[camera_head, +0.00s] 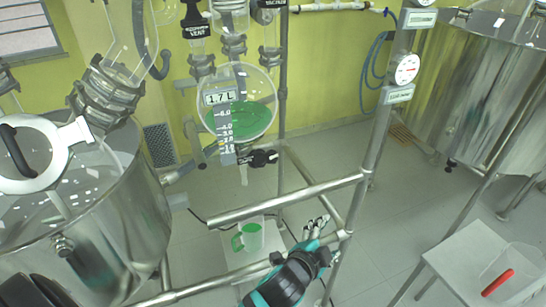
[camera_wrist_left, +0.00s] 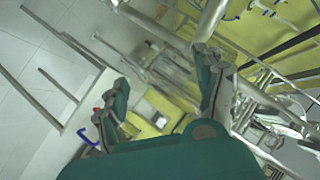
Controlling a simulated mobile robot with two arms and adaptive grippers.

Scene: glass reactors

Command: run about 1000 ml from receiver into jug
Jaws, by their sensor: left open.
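The receiver (camera_head: 240,103) is a round glass vessel in the head view. It holds green liquid beside a graduated scale, and its display reads 1.7 L. A black valve handle (camera_head: 263,158) sits at its lower outlet, with a short spout (camera_head: 243,176) pointing down. The jug (camera_head: 256,238) is clear with a green handle and stands upright below the spout on a pale stand. I cannot tell whether it holds liquid. My teal left gripper (camera_head: 317,226) is open, right of the jug and below the valve, apart from both. Its spread fingers also show in the left wrist view (camera_wrist_left: 162,72). My right gripper is not seen.
A metal frame rail (camera_head: 285,199) crosses between the receiver and the jug, and an upright post (camera_head: 378,135) stands to the right. A large steel vessel (camera_head: 125,235) fills the left. A clear container with a red handle (camera_head: 497,282) stands on a table at right.

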